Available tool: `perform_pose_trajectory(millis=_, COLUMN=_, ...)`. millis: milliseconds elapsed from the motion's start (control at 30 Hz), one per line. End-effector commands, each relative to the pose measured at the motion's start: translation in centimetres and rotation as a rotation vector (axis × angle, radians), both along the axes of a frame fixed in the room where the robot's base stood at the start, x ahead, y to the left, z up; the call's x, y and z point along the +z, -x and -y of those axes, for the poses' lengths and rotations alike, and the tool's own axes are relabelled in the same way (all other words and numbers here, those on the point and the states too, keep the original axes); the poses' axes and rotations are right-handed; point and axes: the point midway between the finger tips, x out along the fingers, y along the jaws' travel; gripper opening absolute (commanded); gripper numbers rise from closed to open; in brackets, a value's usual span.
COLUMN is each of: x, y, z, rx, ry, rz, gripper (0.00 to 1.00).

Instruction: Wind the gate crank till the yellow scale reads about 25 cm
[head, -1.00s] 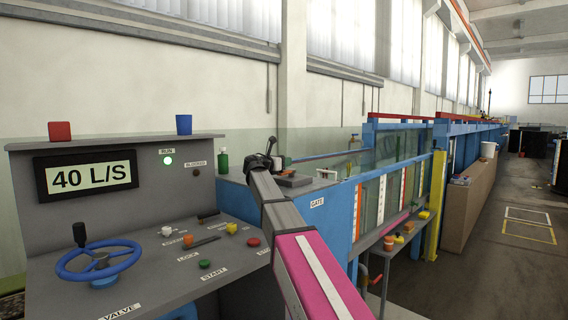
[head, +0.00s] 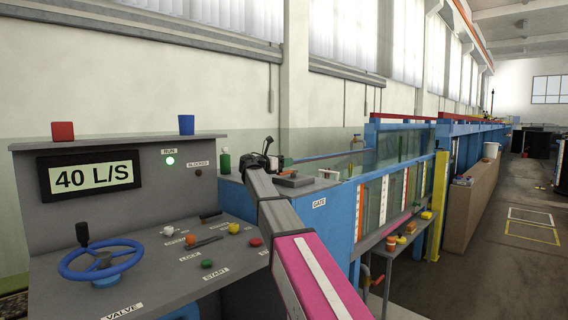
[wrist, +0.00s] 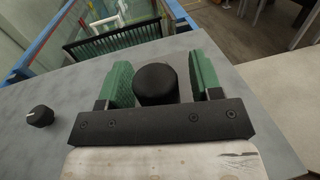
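My gripper (head: 268,150) is at the far end of my arm, over the grey top of the flume's near end by the GATE label (head: 319,203). In the wrist view, its green fingers (wrist: 162,82) are apart, one on each side of a black round knob (wrist: 155,82), likely the crank's grip. A gap shows between the knob and the right finger; the left finger is very close, and I cannot tell if it touches. The crank's arm is hidden. No readable yellow scale shows; a plain yellow post (head: 438,205) stands beside the flume.
A small black dial (wrist: 40,116) lies left of my gripper. A black slatted part (wrist: 115,42) is beyond it. The console has a blue VALVE wheel (head: 100,262), a display reading 40 L/S (head: 90,177) and several buttons. A green bottle (head: 224,160) stands behind the console.

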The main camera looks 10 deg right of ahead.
Motion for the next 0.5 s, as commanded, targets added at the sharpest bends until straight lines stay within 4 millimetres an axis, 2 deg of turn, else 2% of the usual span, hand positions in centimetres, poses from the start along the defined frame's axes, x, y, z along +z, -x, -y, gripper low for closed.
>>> perform_pose_trajectory(millis=267, x=0.0, y=0.2, z=-0.3, rx=0.000, ry=0.000, rz=0.000, gripper=0.59)
perform_pose_trajectory(millis=367, x=0.0, y=0.6, z=-1.2, rx=0.001, ry=0.000, rz=0.000, gripper=0.59)
perform_pose_trajectory(millis=500, x=0.0, y=1.7, z=-3.4, rx=0.002, ry=0.000, rz=0.000, gripper=0.59)
